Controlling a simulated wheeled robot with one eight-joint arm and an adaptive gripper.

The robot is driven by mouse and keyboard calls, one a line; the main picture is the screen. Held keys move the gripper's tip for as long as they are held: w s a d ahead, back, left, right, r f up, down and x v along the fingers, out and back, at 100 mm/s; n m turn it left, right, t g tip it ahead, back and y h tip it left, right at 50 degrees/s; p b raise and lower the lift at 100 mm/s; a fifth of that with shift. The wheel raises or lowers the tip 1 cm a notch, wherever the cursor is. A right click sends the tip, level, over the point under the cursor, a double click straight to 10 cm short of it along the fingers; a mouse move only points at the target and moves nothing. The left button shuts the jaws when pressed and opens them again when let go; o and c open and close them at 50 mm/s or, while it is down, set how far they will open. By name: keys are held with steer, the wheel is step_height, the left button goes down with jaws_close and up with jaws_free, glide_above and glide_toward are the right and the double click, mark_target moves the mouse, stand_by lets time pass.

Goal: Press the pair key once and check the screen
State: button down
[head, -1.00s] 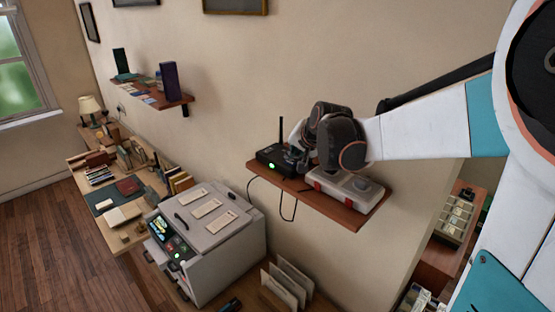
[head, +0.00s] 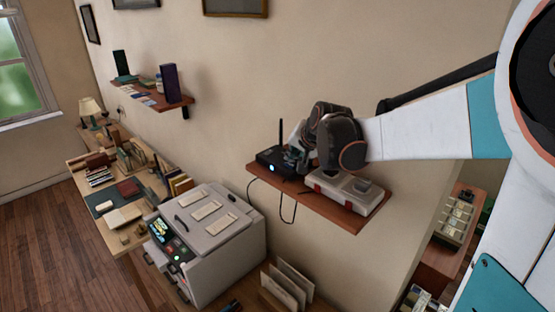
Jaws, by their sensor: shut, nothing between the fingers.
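A small black router box (head: 268,160) with an upright antenna stands at the left end of the wooden wall shelf. A pale blue-white light (head: 272,168) glows on its front. My gripper (head: 292,156) is shut and empty, with its fingertips at the router's right side. I cannot tell whether they touch it, and I cannot make out the pair key. The grey copier (head: 215,235) below has a dark front panel with a small lit screen (head: 160,229). Its text is too small to read.
A white case with red clasps (head: 335,185) sits on the shelf (head: 340,212) under my wrist. A cable hangs below the shelf. A file holder with papers (head: 288,285) stands right of the copier. A long desk with books (head: 125,222) is at left; floor there is clear.

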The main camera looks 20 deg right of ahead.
mark_target(292, 164)
steer(key=shift+r, duration=0.3)
step_height(292, 164, up, 6)
steer(key=p, duration=0.4)
stand_by(0.3)
steer(key=shift+a+f, duration=0.1)
steer(key=shift+f, duration=0.05)
stand_by(0.5)
steer(key=s+a+f+n+g+y+b, duration=0.1)
steer(key=s+a+f+n+b, duration=0.2)
steer(key=s+a+f+b, duration=0.35)
steer(key=s+a+f+n+y+b, duration=0.1)
steer(key=s+a+f+n+b, duration=0.2)
steer(key=a+f+b, duration=0.45)
steer(key=s+f+n+b, duration=0.1)
steer(key=s+f+b, duration=0.8)
steer(key=f, duration=0.3)
steer(key=s+f+n+g+h+b, duration=0.1)
steer(key=s+f+n+b, duration=0.1)
steer(key=s+f+b, duration=0.8)
step_height(292, 164, down, 2)
steer(key=shift+s+f+h, duration=0.15)
steer(key=shift+h, duration=0.15)
stand_by(1.4)
